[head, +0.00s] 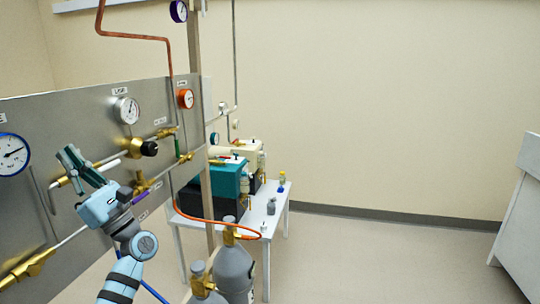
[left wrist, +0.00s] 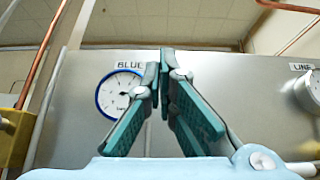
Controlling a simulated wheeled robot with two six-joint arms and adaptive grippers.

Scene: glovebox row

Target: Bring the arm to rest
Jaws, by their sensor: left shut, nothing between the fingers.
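My left gripper (head: 72,158) is in front of the steel gauge panel (head: 85,106) in the head view, with its teal fingers pointing up and to the left. In the left wrist view the two fingers of my left gripper (left wrist: 164,62) meet at their tips. They are shut with nothing between them. My light blue left arm (head: 127,265) comes up from the bottom of the head view. My right gripper is in neither view.
Brass valves and pipes (head: 140,185) stick out of the panel close to the gripper. A blue-rimmed gauge (head: 13,153) is at the left. Grey gas cylinders (head: 234,270) stand right of my arm, before a white table (head: 272,215). Open floor (head: 375,255) lies to the right.

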